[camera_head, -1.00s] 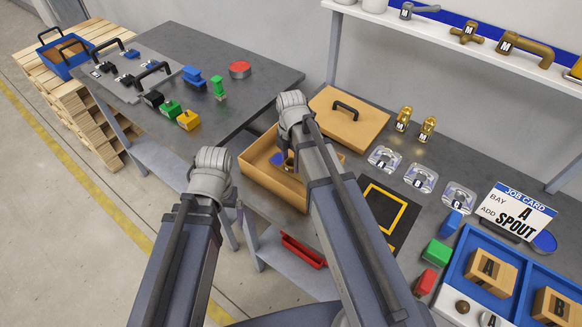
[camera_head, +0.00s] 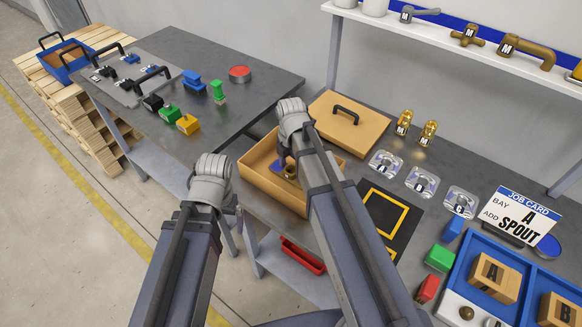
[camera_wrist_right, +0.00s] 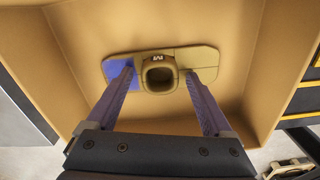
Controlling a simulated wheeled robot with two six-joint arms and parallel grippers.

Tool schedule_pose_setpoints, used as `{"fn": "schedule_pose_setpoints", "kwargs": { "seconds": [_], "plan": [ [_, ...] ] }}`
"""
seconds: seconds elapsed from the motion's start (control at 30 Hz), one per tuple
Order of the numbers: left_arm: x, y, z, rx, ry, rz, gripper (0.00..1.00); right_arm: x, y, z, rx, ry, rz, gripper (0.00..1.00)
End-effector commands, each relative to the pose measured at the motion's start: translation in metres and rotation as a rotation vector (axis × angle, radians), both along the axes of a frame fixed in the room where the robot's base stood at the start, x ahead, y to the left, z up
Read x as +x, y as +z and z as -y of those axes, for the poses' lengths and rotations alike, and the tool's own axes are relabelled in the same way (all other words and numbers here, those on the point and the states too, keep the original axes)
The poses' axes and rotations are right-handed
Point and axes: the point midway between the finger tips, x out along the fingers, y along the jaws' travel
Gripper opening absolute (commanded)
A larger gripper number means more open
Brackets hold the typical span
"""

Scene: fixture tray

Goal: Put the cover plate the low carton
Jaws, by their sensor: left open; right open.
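The low carton (camera_head: 276,190) is an open tan box at the front edge of the right bench. A flat tan cover plate (camera_head: 372,127) with a black handle lies on the bench behind it. Inside the carton lies a flat part with rounded ends, a blue patch and a square-mouthed boss; it shows in the right wrist view (camera_wrist_right: 196,58). My right gripper (camera_wrist_right: 161,73) is open over this part, one finger on each side of the boss. My left gripper (camera_head: 232,200) hangs left of the carton, open, its fingers mostly hidden behind its arm.
A black mat with a yellow frame (camera_head: 384,211) lies right of the carton. Clear lettered holders (camera_head: 422,182), brass fittings (camera_head: 404,122) and a blue tray (camera_head: 478,248) stand further right. A job card (camera_head: 515,215) reads A, SPOUT. The left table (camera_head: 190,50) holds several small parts.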

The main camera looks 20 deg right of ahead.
Motion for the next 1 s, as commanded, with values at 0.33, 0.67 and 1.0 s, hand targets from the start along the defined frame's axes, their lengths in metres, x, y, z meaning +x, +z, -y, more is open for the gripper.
{"fn": "schedule_pose_setpoints", "kwargs": {
  "seconds": [0.33, 0.67, 1.0],
  "plan": [
    [0.0, 0.018, 0.0, 0.0, 0.0, 0.0, 1.0, 0.0, 0.018, 0.0, 0.0, 0.0, 0.0, 0.86],
    [0.0, 0.064, 0.0, 0.0, 0.0, 0.0, 1.0, 0.0, 0.064, 0.0, 0.0, 0.0, 0.0, 0.86],
    [0.0, 0.113, 0.0, 0.0, -0.002, 0.0, 1.0, 0.0, 0.113, 0.0, 0.0, 0.0, 0.0, 0.86]
  ]
}}
